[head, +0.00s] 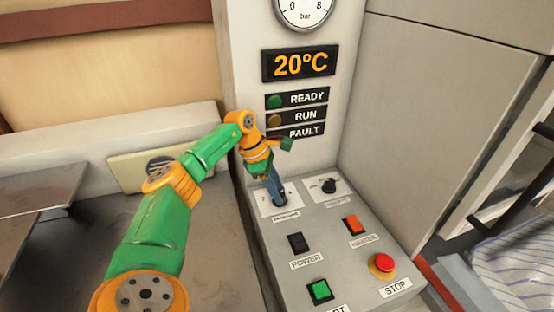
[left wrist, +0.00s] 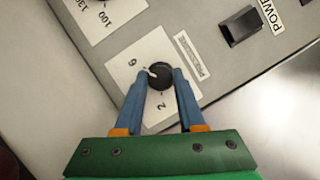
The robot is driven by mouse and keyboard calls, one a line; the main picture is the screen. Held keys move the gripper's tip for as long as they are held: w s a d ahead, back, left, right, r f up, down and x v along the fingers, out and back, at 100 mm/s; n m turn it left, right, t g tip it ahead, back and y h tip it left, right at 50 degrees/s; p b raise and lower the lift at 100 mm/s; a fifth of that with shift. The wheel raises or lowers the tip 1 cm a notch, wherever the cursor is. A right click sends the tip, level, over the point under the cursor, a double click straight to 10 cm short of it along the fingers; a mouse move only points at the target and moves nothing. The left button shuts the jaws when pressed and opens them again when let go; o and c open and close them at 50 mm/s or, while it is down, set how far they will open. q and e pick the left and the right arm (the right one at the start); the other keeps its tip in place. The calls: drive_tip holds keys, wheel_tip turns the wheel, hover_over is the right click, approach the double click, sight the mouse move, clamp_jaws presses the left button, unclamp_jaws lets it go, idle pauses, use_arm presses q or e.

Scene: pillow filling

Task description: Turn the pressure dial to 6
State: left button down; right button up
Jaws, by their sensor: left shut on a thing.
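The pressure dial is a black round knob (left wrist: 159,75) on a white plate, seen in the left wrist view. Its white pointer aims toward the numeral that reads as 6, printed turned in this view; a 2 is on the other side. My left gripper (left wrist: 160,82) is shut on the knob, one blue finger on each side. In the head view my left gripper (head: 277,194) reaches down onto the dial's white plate (head: 291,203) and hides most of the knob. My right gripper is not in view.
A second dial (head: 327,186) sits right of the pressure dial. Below are the power switch (head: 298,243), orange heater switch (head: 353,225), green button (head: 320,290) and red stop button (head: 383,264). A display (head: 300,65) reads 20°C. A bar gauge (head: 305,10) is cut off above.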

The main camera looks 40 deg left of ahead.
sight(268, 200)
use_arm(q)
drive_tip(key=shift+f+m, duration=0.1)
drive_tip(key=shift+m, duration=0.2)
idle(0.4)
drive_tip(key=c, duration=0.5)
unclamp_jaws()
drive_tip(key=v, duration=0.7)
drive_tip(key=shift+w, duration=0.1)
